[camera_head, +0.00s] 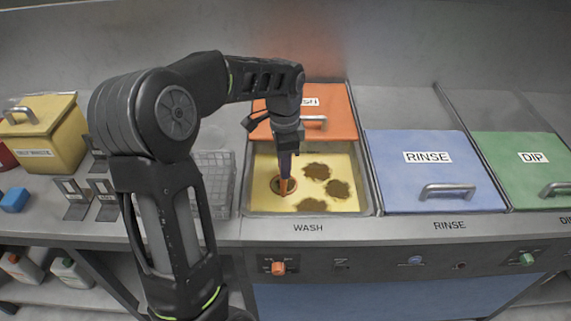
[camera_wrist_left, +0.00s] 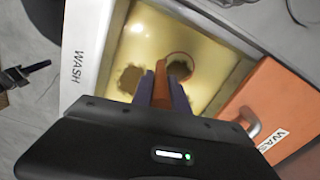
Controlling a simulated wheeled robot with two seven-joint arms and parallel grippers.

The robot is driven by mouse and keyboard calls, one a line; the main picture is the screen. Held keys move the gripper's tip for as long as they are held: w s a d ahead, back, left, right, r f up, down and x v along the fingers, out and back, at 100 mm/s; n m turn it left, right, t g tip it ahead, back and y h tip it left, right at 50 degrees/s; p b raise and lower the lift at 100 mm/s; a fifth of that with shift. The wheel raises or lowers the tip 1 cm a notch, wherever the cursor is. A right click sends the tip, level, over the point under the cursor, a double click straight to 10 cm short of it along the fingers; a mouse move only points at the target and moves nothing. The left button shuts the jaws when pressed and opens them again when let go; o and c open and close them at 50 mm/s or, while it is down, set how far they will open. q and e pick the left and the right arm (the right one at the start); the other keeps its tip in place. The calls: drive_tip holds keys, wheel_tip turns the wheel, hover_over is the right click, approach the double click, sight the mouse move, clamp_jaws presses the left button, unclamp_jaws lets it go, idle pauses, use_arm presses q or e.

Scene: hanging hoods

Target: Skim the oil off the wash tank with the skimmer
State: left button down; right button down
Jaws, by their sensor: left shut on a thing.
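The wash tank (camera_head: 262,209) is open, with its orange lid (camera_head: 338,109) pushed to the back. Yellowish liquid fills it, and several brown oil patches (camera_head: 339,189) float on the surface. My left gripper (camera_head: 288,152) points down over the left part of the tank, shut on the orange skimmer (camera_head: 284,186). The skimmer's ring is at the liquid, near the tank's left side. In the left wrist view the skimmer (camera_wrist_left: 181,62) shows between the fingers, its ring around or over a dark patch; I cannot tell which. My right gripper is not in view.
A blue rinse lid (camera_head: 430,170) and a green dip lid (camera_head: 520,170) cover the tanks to the right. A wire basket (camera_head: 213,170) stands left of the wash tank. A yellow waste bin (camera_head: 45,130) and blue block (camera_head: 14,200) are further left.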

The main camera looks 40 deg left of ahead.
use_arm(q)
drive_tip(key=shift+w+d, duration=0.1)
drive_tip(key=w+d, duration=0.2)
drive_tip(key=d, duration=0.1)
drive_tip(key=shift+w+d+p, duration=0.15)
drive_tip(key=shift+w+p, duration=0.05)
drive_tip(key=shift+p, duration=0.2)
drive_tip(key=shift+d, duration=0.1)
drive_tip(key=s+d+b, duration=0.1)
drive_tip(key=s+d, duration=0.1)
drive_tip(key=d, duration=0.5)
drive_tip(key=shift+d, duration=0.35)
drive_tip(key=shift+s+a, duration=0.1)
drive_tip(key=shift+s, duration=0.05)
drive_tip(key=shift+s+a, duration=0.65)
drive_tip(key=shift+a, duration=0.2)
drive_tip(key=shift+s+a, duration=0.65)
drive_tip(key=shift+a, duration=0.2)
drive_tip(key=shift+w, duration=0.1)
